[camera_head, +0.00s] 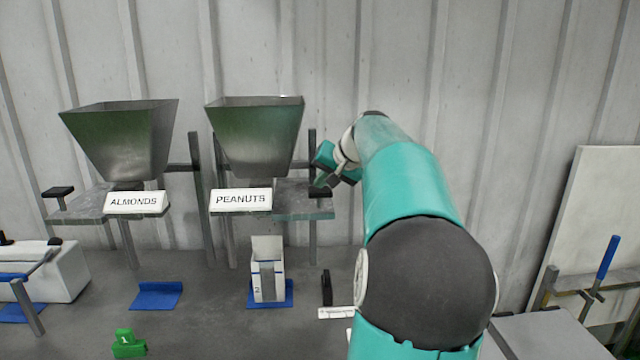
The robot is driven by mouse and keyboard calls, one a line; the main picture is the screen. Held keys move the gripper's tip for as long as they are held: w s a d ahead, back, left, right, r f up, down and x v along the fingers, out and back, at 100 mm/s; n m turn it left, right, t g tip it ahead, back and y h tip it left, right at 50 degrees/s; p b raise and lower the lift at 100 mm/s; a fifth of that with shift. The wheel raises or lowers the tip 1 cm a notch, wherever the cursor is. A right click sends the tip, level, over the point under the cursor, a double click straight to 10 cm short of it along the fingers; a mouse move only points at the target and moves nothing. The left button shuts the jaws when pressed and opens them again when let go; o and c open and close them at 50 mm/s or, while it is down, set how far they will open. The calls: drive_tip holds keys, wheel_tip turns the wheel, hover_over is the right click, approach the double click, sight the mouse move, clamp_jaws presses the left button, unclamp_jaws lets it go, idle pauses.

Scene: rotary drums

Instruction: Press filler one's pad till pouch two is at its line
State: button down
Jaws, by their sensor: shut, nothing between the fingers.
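Two steel hopper fillers stand at the wall. The left one (120,140) has an ALMONDS sign, and its dark pad (58,191) is at its left. The right one (255,135) has a PEANUTS sign, and its dark pad (320,192) is at its right. Neither hopper shows a number I can read. A white pouch (280,278) marked 2 stands upright under the PEANUTS filler, with blue line marks and a grey front strip; I cannot tell its fill level. My gripper (322,180) is shut at the PEANUTS pad; whether it touches the pad is unclear.
A blue mat (156,296) under the ALMONDS filler is empty. A green block (128,344) marked 1 is at the front left. A small black upright piece (327,287) stands right of the pouch. A blue-handled lever (607,258) is at far right. My arm hides the middle right.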

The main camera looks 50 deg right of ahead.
sight(323, 191)
drive_tip(key=shift+f, duration=0.6)
idle(0.6)
drive_tip(key=shift+r, duration=2.1)
drive_tip(key=shift+r, duration=0.1)
wheel_tip(323, 191, up, 5)
drive_tip(key=shift+f, duration=0.1)
